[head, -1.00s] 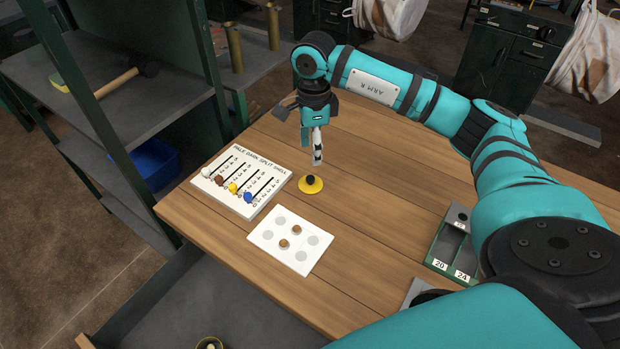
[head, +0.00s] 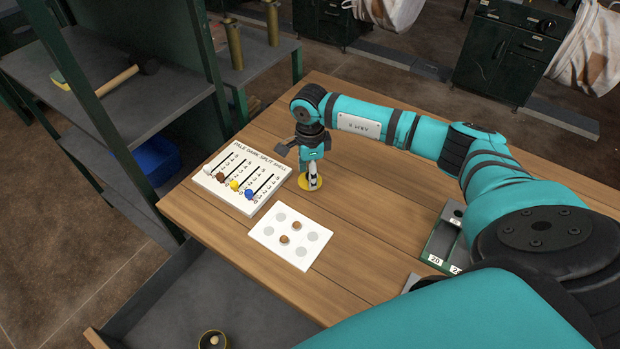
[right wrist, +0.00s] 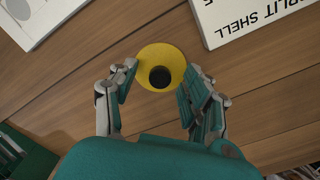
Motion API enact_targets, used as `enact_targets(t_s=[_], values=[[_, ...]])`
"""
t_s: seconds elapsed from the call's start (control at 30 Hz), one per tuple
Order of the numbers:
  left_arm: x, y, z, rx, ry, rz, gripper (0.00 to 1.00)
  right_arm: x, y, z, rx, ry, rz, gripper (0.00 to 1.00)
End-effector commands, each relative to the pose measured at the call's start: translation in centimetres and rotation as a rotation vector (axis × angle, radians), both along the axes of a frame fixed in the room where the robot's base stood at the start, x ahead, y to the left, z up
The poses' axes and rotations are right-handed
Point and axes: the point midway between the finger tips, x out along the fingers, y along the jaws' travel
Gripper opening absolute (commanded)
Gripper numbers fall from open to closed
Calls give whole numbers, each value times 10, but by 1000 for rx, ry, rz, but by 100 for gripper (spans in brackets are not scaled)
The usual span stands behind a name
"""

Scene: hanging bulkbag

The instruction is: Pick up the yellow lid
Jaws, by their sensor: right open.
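The yellow lid (head: 304,182) lies flat on the wooden table, to the right of the white counting board. It is a round disc with a black knob in its middle, clear in the right wrist view (right wrist: 148,53). My right gripper (head: 313,185) is right over the lid and hides its middle in the head view. In the right wrist view my open right gripper (right wrist: 156,82) has one finger on each side of the lid's near part, with the knob between and a little beyond the fingertips. Whether the fingers touch the lid cannot be told. My left gripper is not in view.
The white counting board (head: 262,160) with coloured beads lies left of the lid. A white card (head: 262,236) with grey circles and two brown pieces lies nearer. A green numbered tray (head: 437,250) stands at right. The wooden table (head: 375,215) is clear between.

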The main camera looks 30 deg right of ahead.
Motion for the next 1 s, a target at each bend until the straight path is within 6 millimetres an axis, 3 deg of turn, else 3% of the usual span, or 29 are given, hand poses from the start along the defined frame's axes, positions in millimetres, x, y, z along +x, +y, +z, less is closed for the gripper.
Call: enact_targets(t_s=[0.07,0.47,0.83,1.0], values=[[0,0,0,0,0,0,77,0,0,0,0,0,0,49],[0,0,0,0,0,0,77,0,0,0,0,0,0,0],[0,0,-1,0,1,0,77,0,0,3,1,-1,-1,0],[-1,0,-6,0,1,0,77,1,0,14,1,-4,-1,0]])
